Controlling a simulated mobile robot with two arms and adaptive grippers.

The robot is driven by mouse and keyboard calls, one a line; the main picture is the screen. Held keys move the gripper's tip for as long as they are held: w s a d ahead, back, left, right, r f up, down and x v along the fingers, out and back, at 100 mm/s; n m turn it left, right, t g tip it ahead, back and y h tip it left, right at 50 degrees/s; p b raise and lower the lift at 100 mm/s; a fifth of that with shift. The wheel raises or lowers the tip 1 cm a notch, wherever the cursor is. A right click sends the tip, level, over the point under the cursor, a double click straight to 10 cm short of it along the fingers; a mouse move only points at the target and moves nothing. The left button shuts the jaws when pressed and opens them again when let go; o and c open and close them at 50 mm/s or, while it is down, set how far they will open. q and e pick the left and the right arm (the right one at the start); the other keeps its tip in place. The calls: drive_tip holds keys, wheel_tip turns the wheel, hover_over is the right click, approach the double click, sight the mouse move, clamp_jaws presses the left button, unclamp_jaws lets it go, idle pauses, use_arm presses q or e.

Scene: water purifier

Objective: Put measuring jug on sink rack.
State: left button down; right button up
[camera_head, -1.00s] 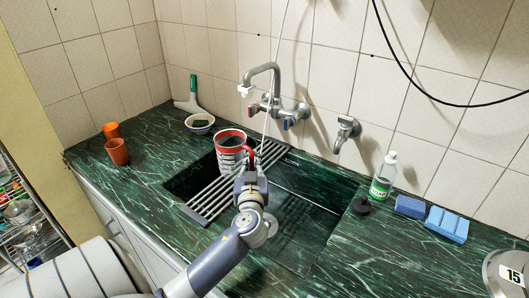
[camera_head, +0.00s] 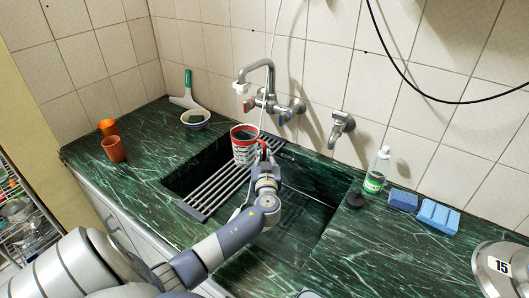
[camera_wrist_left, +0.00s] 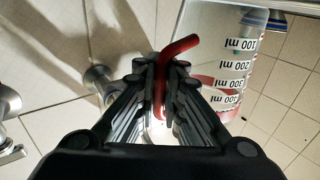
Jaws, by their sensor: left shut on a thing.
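The measuring jug (camera_head: 244,143) is a clear cup with dark markings, a red rim and a red handle. In the head view it is roughly upright over the far part of the sink rack (camera_head: 213,188), a set of metal bars across the sink. I cannot tell whether its base touches the bars. My left gripper (camera_head: 264,160) is shut on the jug's red handle. In the left wrist view the red handle (camera_wrist_left: 178,50) lies between the fingers (camera_wrist_left: 160,105), and the jug wall with ml labels (camera_wrist_left: 225,75) is to the right. My right gripper is not in view.
The tap (camera_head: 262,75) and its valves are close behind the jug. Two orange cups (camera_head: 114,149) and a bowl (camera_head: 195,119) stand left of the sink. A bottle (camera_head: 376,175), blue sponges (camera_head: 437,215) and a lid (camera_head: 505,268) are to the right. The right sink basin is open.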

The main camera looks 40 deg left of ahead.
use_arm(q)
drive_tip(key=shift+f+b, duration=0.15)
drive_tip(key=shift+b, duration=0.15)
drive_tip(key=c, duration=1.7)
unclamp_jaws()
drive_tip(key=shift+r, duration=0.2)
drive_tip(key=shift+s+d+p, duration=0.15)
drive_tip(key=shift+p, duration=0.15)
drive_tip(key=b+v, duration=0.2)
drive_tip(key=v, duration=0.9)
drive_tip(key=shift+s+d, duration=0.25)
